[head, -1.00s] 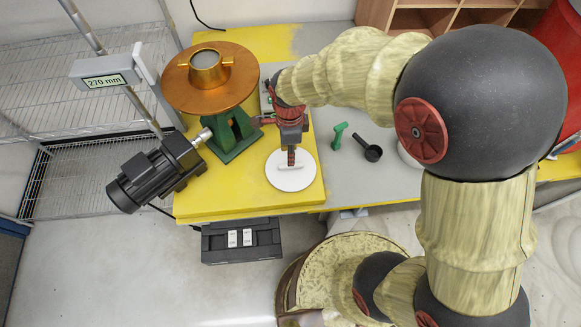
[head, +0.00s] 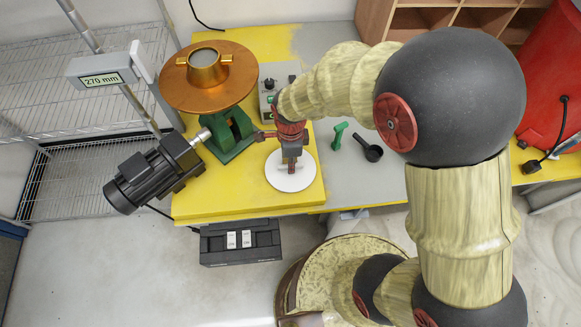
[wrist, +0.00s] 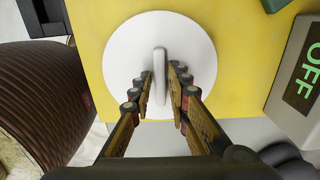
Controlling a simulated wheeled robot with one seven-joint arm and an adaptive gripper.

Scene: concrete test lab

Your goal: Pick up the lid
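The lid is a white round disc with a raised bar handle. In the head view the lid (head: 274,179) lies flat on the yellow part of the table, near its front edge. It also shows in the wrist view (wrist: 128,48), with its handle (wrist: 160,78) pointing along my fingers. My gripper (head: 290,167) is over the lid, pointing down. In the wrist view my gripper (wrist: 161,72) is open, one finger on each side of the handle, with a gap visible at the left. I cannot tell whether the right finger touches it. In the head view my gripper partly hides the handle.
A copper-topped green machine (head: 214,80) with a black motor (head: 152,176) stands left of the lid. A grey control box (head: 270,88) is behind. A green object (head: 339,135) and a black scoop-like item (head: 370,150) lie to the right. A red container (head: 552,85) is far right.

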